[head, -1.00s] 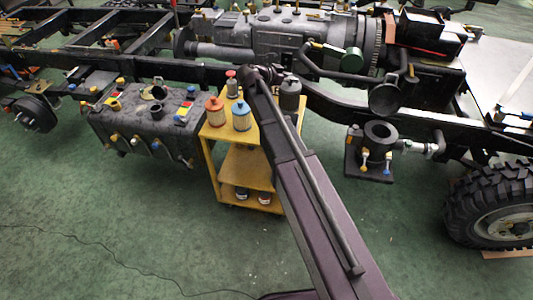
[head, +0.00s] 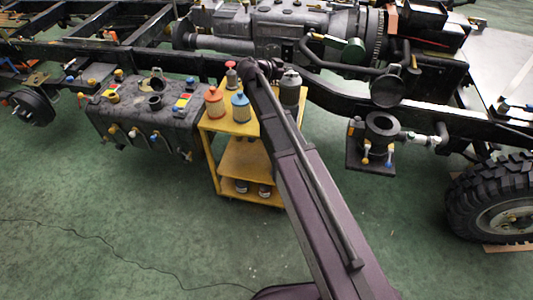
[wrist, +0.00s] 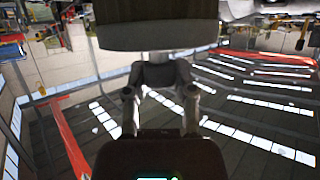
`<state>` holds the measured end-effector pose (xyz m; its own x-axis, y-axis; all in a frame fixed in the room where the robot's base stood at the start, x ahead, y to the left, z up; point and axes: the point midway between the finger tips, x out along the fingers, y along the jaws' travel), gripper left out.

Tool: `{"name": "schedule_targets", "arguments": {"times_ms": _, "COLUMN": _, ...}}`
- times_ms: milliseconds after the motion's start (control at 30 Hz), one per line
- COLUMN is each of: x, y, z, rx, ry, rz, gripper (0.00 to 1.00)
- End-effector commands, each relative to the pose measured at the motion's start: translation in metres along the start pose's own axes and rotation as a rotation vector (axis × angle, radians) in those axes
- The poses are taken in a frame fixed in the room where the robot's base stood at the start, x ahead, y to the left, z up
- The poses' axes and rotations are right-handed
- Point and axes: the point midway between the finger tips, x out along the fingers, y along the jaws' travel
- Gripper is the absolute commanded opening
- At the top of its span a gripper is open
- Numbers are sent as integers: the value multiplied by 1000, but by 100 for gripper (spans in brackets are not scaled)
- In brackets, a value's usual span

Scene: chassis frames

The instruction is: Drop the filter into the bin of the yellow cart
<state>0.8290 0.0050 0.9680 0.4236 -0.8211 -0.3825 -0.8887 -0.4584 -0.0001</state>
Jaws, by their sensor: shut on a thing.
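In the wrist view my gripper (wrist: 158,72) is shut on a dark, wide cylindrical thing, the filter (wrist: 155,32), which fills the top middle of the picture and is cut off by its edge. In the head view the yellow cart (head: 243,157) stands left of my arm, and my arm covers part of it. I cannot clearly make out a bin on the cart.
An orange-capped filter (head: 214,103), a blue-capped one (head: 240,108) and a red-topped item (head: 231,76) stand on the cart top. A dark tank (head: 150,115) is close left. The chassis rail (head: 350,105) runs behind.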

Motion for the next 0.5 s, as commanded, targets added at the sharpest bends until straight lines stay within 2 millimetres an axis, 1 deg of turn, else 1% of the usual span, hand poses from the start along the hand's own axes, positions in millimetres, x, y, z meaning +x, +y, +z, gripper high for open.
{"name": "schedule_targets", "arguments": {"times_ms": 33, "x": 4, "y": 0, "z": 8, "rx": 0, "ry": 1, "rz": 0, "gripper": 0}}
{"name": "schedule_targets", "arguments": {"times_ms": 200, "x": 9, "y": 0, "z": 20, "rx": 0, "ry": 1, "rz": 0, "gripper": 0}}
{"name": "schedule_targets", "arguments": {"times_ms": 500, "x": 14, "y": 0, "z": 32, "rx": 1, "ry": 1, "rz": 0, "gripper": 0}}
